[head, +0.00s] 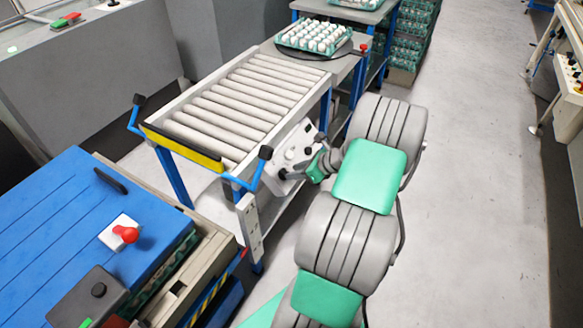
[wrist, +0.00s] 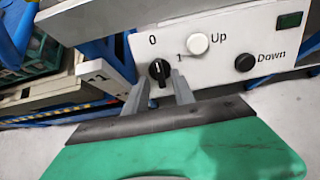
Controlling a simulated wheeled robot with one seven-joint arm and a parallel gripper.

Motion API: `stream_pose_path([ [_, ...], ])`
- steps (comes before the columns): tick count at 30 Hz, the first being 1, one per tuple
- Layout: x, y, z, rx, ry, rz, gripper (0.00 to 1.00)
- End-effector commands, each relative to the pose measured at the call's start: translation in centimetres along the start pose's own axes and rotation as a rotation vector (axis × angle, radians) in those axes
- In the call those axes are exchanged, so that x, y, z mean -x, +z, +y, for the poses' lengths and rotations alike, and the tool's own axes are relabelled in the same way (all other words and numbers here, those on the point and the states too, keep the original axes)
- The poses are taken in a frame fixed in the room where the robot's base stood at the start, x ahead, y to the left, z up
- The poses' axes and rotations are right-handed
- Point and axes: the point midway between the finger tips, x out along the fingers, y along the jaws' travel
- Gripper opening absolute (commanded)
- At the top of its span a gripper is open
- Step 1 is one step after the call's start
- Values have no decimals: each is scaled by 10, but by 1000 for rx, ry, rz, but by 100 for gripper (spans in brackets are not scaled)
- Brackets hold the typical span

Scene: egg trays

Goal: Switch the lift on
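The lift's white control panel (wrist: 215,75) fills the upper part of the wrist view. It carries a black rotary switch (wrist: 159,71) with marks 0 and 1, a white Up button (wrist: 197,44) and a black Down button (wrist: 244,63). The switch's pale pointer appears to face the 0. My gripper (wrist: 160,80) is open, with one finger on each side of the switch; I cannot tell whether they touch it. In the head view, my gripper (head: 311,168) is at the panel (head: 291,152) on the roller table's side, its fingers partly hidden.
The dark green indicator (wrist: 290,20) on the panel looks unlit. A roller conveyor (head: 240,105) with blue handles stands left of my arm. A blue-topped unit with a red knob (head: 125,233) is at lower left. An egg tray (head: 315,38) sits at the back. The right floor is clear.

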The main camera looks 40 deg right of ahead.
Motion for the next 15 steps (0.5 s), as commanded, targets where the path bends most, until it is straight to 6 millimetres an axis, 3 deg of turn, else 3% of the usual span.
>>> stream_pose_path([
  [1,15,6,-1,-4,-2,0,31],
  [7,49,5,-1,-3,-2,0,31],
  [15,51,-5,-5,20,-22,0,31],
])
